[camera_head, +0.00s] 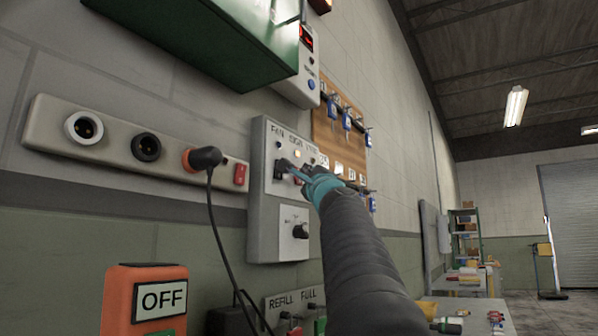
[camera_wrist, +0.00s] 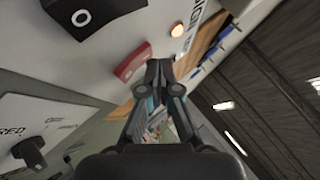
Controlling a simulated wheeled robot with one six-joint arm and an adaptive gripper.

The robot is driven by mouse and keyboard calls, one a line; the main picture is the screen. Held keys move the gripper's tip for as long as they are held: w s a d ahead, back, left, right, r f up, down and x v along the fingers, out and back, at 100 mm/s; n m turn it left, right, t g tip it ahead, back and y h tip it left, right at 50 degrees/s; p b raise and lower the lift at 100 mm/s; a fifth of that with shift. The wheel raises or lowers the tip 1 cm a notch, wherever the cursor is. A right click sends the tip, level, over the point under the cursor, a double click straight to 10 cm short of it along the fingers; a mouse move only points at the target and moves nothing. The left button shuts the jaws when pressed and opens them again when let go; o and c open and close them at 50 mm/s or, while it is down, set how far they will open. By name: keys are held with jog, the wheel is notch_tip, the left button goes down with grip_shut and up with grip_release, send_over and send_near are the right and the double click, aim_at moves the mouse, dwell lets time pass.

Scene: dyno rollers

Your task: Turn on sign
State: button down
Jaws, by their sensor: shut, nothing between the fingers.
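A grey wall-mounted control panel (camera_head: 262,205) carries printed labels along its top, one reading SIGN, partly cut off in the wrist view. Contact cannot be told. In the head view my gripper (camera_head: 288,170) covers part of the switches.
A black knob (camera_head: 300,231) is lower on the panel. A socket strip (camera_head: 110,158) with a plugged-in black cable is to the left. A green box (camera_head: 205,35) overhangs above. Keys hang on a wooden board (camera_head: 325,130) to the right. An orange OFF box (camera_head: 120,300) stands below.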

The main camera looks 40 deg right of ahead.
jog(key=shift+s+d+f, duration=0.1)
jog(key=shift+s+d, duration=0.15)
jog(key=shift+s, duration=0.3)
jog(key=shift+s+d+f+b, duration=0.1)
jog(key=shift+s+d+b, duration=0.2)
jog(key=shift+s, duration=0.45)
jog(key=shift+s+d+f+b, duration=0.15)
jog(key=shift+s+d+b, duration=0.15)
jog(key=shift+s, duration=0.5)
jog(key=shift+s+d+f+b, duration=0.1)
jog(key=shift+s+d+b, duration=0.2)
jog(key=shift+s, duration=0.45)
